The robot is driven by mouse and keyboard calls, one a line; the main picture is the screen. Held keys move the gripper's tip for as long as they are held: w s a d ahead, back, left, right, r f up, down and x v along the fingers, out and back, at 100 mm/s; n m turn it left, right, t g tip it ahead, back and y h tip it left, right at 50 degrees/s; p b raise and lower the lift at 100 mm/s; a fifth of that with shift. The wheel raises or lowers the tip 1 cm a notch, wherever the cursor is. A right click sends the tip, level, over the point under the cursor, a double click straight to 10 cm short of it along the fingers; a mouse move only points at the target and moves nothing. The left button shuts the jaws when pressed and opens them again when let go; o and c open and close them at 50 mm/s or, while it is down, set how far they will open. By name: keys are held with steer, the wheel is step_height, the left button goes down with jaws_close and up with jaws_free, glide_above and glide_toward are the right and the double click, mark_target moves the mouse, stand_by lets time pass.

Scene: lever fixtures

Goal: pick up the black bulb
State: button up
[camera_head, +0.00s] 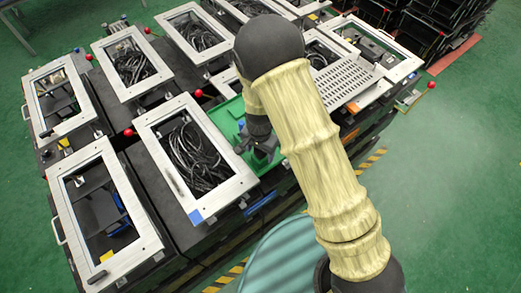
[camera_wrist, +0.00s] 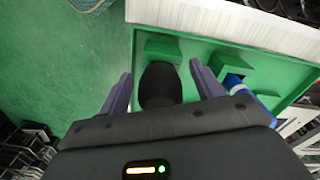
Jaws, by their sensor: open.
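The black bulb (camera_wrist: 160,84) is a dark rounded shape in the wrist view, beside a green block in the green tray (camera_wrist: 199,50). My gripper (camera_wrist: 161,78) is open, with one purple-grey finger on each side of the bulb and a visible gap to each. Its lower part is hidden behind my gripper's body. In the head view my gripper (camera_head: 258,150) points down over the green tray (camera_head: 222,113). I cannot make out the bulb there.
A blue and white cylinder (camera_wrist: 238,86) lies right of my right finger, near another green block (camera_wrist: 231,64). A pale perforated plate (camera_head: 347,76) is right of my arm. Framed boxes with black cables (camera_head: 193,152) and red-knobbed levers surround the tray.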

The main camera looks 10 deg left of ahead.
steer(key=c, duration=1.1)
steer(key=shift+o, duration=0.2)
step_height(320, 180, up, 10)
steer(key=shift+b, duration=1.25)
